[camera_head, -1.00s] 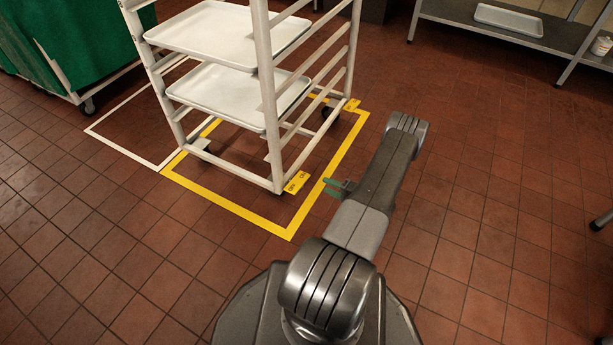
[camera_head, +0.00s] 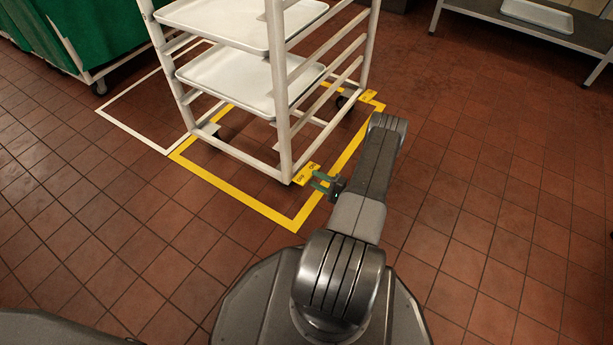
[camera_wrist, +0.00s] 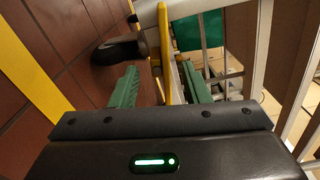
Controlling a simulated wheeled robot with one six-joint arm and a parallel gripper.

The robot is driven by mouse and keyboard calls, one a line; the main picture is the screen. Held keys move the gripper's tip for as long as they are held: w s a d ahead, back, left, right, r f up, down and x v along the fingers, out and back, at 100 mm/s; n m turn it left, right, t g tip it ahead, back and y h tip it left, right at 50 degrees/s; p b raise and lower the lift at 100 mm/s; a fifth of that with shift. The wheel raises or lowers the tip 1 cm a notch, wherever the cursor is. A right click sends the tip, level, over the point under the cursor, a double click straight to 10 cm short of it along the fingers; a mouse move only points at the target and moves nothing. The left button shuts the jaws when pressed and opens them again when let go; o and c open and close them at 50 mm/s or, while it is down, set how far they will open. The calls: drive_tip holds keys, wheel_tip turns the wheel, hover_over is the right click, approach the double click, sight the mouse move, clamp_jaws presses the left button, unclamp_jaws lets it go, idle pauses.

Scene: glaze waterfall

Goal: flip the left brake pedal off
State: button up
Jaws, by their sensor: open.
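The white rack (camera_head: 282,100) stands on the floor with two yellow brake pedals at its base. The nearer and more leftward pedal (camera_head: 307,173) sits by the near corner post, marked ON and OFF. The other pedal (camera_head: 368,97) is further back on the right. My gripper (camera_head: 319,181) is open, with green fingers at the outer edge of the nearer pedal; contact cannot be told. In the wrist view the green fingers of my gripper (camera_wrist: 160,88) stand apart, with yellow pedal surface (camera_wrist: 164,42) ahead, between them. The pedal's ON or OFF state is unclear.
Yellow floor tape (camera_head: 240,200) frames the rack, with a white taped outline (camera_head: 130,130) to its left. A green-covered cart (camera_head: 95,30) stands at back left. A metal shelf (camera_head: 520,28) with a tray is at back right. The right floor is clear.

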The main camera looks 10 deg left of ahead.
sight(311, 177)
drive_tip(key=shift+b+x, duration=0.55)
drive_tip(key=shift+x, duration=2.1)
